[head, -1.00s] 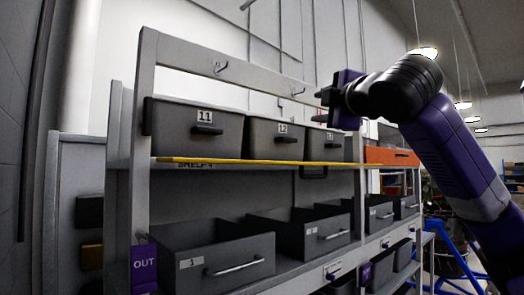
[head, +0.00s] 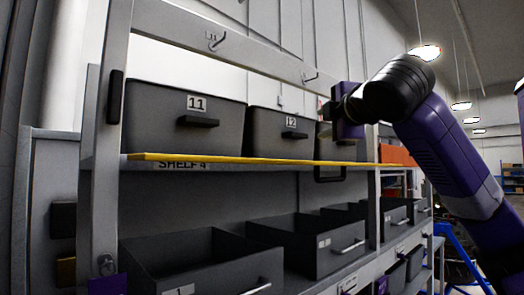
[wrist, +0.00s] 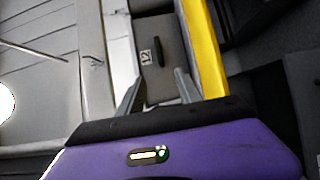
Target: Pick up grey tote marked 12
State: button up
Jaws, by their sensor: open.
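The grey tote marked 12 (head: 272,139) sits on the upper shelf, right of the tote marked 11. It has a dark handle and a white label on its front. It also shows in the wrist view (wrist: 172,67), turned sideways, beyond and between my finger tips. My gripper (head: 328,111) is in front of the shelf, just right of tote 12 in the head view. In the wrist view my gripper (wrist: 158,84) has its fingers apart with nothing between them, short of the tote's face.
The tote marked 11 (head: 150,120) stands left of tote 12. Another tote (head: 328,151) is partly hidden behind my gripper. A yellow strip (head: 230,160) edges the upper shelf. Open grey bins (head: 318,262) fill the lower shelf. Hooks (head: 216,42) hang on the rail above.

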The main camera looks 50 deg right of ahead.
aim_at(270, 133)
jog(key=i+l, duration=0.3)
jog(key=l, duration=0.15)
jog(key=i+l, duration=0.35)
jog(key=l+u, duration=0.05)
jog(key=l, duration=0.05)
